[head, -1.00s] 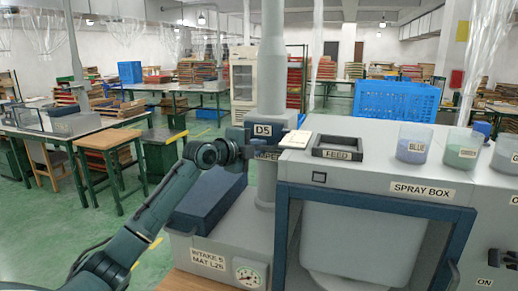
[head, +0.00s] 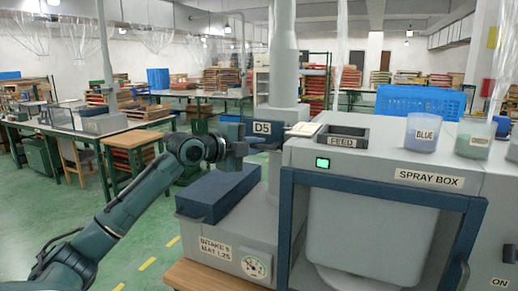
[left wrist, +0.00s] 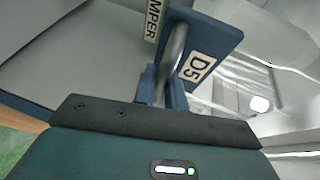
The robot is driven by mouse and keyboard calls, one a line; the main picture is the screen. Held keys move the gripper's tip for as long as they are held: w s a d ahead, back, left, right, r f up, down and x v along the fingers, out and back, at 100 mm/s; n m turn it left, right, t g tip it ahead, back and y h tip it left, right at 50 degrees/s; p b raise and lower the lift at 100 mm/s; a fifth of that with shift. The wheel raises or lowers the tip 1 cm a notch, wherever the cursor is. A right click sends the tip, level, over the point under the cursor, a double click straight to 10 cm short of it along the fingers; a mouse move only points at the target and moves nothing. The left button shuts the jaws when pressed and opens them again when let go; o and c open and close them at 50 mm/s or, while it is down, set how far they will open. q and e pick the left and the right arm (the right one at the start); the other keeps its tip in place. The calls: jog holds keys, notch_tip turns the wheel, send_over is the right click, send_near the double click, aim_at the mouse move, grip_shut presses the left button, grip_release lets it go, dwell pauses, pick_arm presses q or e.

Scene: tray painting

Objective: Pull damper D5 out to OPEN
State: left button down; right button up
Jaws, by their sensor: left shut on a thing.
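The damper D5 is a blue plate with a white D5 label (head: 262,128) on the grey vertical pipe (head: 284,65). In the head view the plate sits off to the left side of the pipe. My left gripper (head: 236,147) is at its left end, shut on the damper's handle. In the left wrist view the blue D5 plate (left wrist: 212,42) and a grey metal bar (left wrist: 176,52) stand just ahead of the blue fingers (left wrist: 162,88). The fingers close around the bar's near end, and the exact contact is partly hidden. My right gripper is not in view.
A grey spray box (head: 372,165) with a FEED tray (head: 342,136), a lit green lamp (head: 323,163) and a blue cup (head: 422,132) stands right of the pipe. Below my left gripper is the intake unit (head: 225,243) with a dark blue block (head: 217,192) and a gauge (head: 256,266).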

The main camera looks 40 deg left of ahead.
pick_arm(q)
jog(key=c, duration=1.9)
grip_release()
jog(key=shift+f, duration=0.2)
jog(key=o, duration=0.3)
jog(key=shift+s+r, duration=0.15)
jog(key=shift+s, duration=0.2)
jog(key=shift+o, duration=0.7)
jog(key=shift+w, duration=0.15)
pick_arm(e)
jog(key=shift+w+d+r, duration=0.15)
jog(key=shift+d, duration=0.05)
